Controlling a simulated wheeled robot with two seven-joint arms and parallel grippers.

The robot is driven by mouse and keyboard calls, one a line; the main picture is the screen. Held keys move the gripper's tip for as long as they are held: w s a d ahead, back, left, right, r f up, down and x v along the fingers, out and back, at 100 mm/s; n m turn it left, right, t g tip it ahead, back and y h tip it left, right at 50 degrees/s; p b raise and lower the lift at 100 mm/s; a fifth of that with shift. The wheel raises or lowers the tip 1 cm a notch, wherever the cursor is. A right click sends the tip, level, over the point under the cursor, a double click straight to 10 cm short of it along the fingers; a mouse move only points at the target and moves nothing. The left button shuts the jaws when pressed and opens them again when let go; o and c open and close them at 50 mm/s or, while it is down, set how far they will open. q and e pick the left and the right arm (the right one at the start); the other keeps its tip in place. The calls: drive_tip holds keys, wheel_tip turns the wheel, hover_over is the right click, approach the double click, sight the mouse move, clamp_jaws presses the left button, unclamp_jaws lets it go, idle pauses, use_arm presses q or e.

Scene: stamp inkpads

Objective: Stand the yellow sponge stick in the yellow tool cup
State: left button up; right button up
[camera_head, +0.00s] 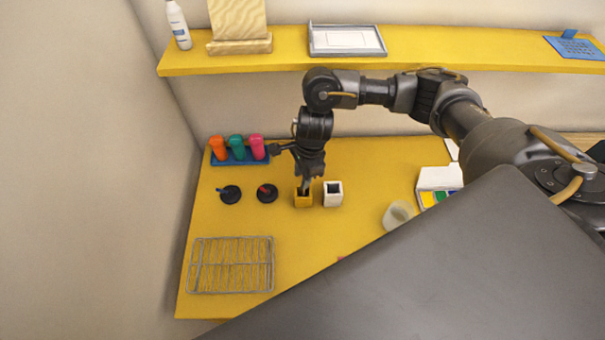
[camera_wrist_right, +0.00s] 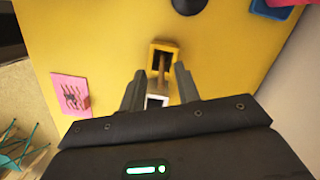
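The yellow tool cup (camera_head: 303,201) is a small square cup on the yellow table, just left of a white cup (camera_head: 333,193). In the right wrist view the yellow cup (camera_wrist_right: 163,47) lies just beyond my fingertips. A thin brownish stick (camera_wrist_right: 161,68), which looks like the sponge stick, shows in its opening; its sponge end is hidden. My right gripper (camera_head: 305,184) points down right above the yellow cup. In the wrist view the two fingers of this gripper (camera_wrist_right: 159,72) are apart, with the stick between them and apparently touching neither. My left gripper is not in view.
A blue rack (camera_head: 238,157) with orange, teal and pink stamps stands behind. Two black discs (camera_head: 230,194) lie left of the cups. A wire rack (camera_head: 231,265) is at front left, a translucent cup (camera_head: 398,214) to the right. A yellow shelf (camera_head: 280,62) runs above.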

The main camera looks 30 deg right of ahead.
wheel_tip(320, 180, up, 11)
drive_tip(key=d, duration=0.1)
drive_tip(key=shift+d+f+b, duration=0.15)
drive_tip(key=shift+d+b, duration=0.2)
drive_tip(key=shift+b, duration=0.1)
drive_tip(key=shift+s, duration=0.1)
idle(1.0)
